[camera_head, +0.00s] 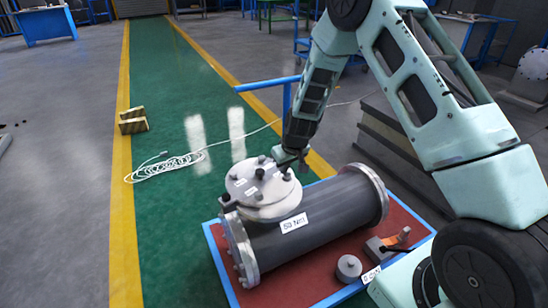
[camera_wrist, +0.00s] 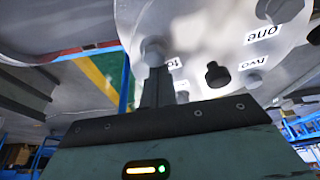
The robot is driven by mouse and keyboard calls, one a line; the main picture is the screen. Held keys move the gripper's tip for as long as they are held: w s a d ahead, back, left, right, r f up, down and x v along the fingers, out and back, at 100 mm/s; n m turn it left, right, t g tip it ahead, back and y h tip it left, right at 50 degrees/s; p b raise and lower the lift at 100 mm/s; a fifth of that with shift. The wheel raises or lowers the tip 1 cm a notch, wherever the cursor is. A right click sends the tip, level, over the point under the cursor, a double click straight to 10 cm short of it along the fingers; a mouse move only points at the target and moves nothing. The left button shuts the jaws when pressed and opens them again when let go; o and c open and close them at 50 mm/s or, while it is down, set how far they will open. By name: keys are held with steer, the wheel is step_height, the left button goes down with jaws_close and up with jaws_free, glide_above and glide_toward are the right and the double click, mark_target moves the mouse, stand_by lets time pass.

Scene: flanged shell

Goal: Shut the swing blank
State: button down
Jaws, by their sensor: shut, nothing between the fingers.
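The swing blank (camera_head: 245,180) is a pale round disc with bolts, small labels and a dark knob. It lies over the upright neck of the dark grey flanged shell (camera_head: 325,217); I cannot tell whether it sits flush. My gripper (camera_head: 292,160) is shut and empty at the disc's far right edge, partly hidden by my arm. In the wrist view the shut fingers (camera_wrist: 156,75) point at a bolt near the rim of the blank (camera_wrist: 215,45), which fills the upper right. I cannot tell whether they touch it.
The shell lies on a red-topped stand with a blue rim (camera_head: 218,263). A grey round part (camera_head: 348,267) and an orange-handled tool (camera_head: 395,238) lie at its front right. A blue rail (camera_head: 265,84) stands behind. A white cable (camera_head: 170,165) lies on the green floor.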

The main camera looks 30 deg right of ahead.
steer(key=s+m, duration=0.1)
steer(key=s, duration=0.1)
steer(key=s+m+h+p, duration=0.1)
steer(key=s+m, duration=0.1)
steer(key=s, duration=0.1)
steer(key=shift+s+a, duration=0.1)
steer(key=shift+a, duration=0.1)
steer(key=shift+s+a+m, duration=0.1)
steer(key=shift+s+m, duration=0.2)
steer(key=shift+s, duration=0.2)
steer(key=shift+s+f, duration=0.1)
